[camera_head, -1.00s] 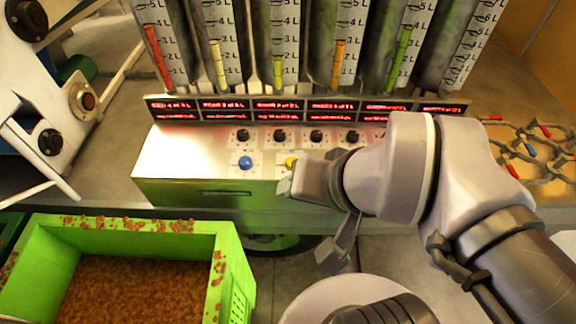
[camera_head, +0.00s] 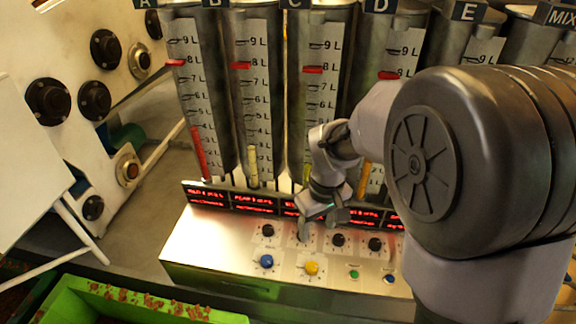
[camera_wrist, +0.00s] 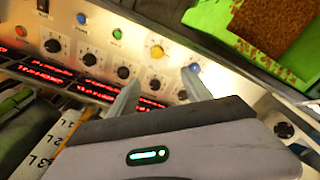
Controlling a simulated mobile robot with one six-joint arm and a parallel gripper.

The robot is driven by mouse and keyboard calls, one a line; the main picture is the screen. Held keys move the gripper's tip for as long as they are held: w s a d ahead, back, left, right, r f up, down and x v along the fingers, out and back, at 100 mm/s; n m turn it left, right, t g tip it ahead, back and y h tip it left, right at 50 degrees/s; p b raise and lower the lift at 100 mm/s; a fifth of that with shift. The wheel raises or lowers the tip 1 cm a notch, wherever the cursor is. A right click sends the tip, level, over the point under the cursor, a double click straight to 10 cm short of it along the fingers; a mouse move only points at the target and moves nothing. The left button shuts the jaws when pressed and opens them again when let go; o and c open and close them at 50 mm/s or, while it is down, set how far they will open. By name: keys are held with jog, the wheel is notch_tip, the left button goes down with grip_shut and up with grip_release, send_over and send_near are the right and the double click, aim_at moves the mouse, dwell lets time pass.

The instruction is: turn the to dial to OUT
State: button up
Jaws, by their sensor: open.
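The metal control panel (camera_head: 215,245) has a row of black dials and, in front of them, a blue knob (camera_head: 266,261) and a yellow knob (camera_head: 311,268). Labels are too small to read, so I cannot tell which is the to dial or where it points. My gripper (camera_head: 322,221) is open and empty over the black dial row, by the displays. In the wrist view its fingers (camera_wrist: 160,94) are spread, with a black dial (camera_wrist: 154,85) between them in the picture. The yellow knob (camera_wrist: 157,52) and the blue knob (camera_wrist: 193,69) lie beyond the fingertips.
Red-lit displays (camera_head: 254,203) run along the panel's back, below tall graduated tubes (camera_head: 247,95). A green button (camera_head: 354,274) and a small blue button (camera_head: 389,279) are right of the yellow knob. A green crate (camera_head: 215,318) is at the front left. White machinery stands left.

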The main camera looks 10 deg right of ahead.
aim_at(312, 266)
jog(key=shift+n+g, duration=0.4)
jog(key=shift+n, duration=0.3)
jog(key=f+b, duration=0.1)
jog(key=f, duration=0.5)
jog(key=w+f+b, duration=0.1)
jog(key=f+b, duration=0.1)
jog(key=f, duration=0.5)
jog(key=f+b, duration=0.1)
jog(key=f, duration=0.6)
jog(key=shift+w+d+f, duration=0.2)
jog(key=shift+w+f, duration=0.05)
jog(key=shift+w, duration=0.05)
grip_shut()
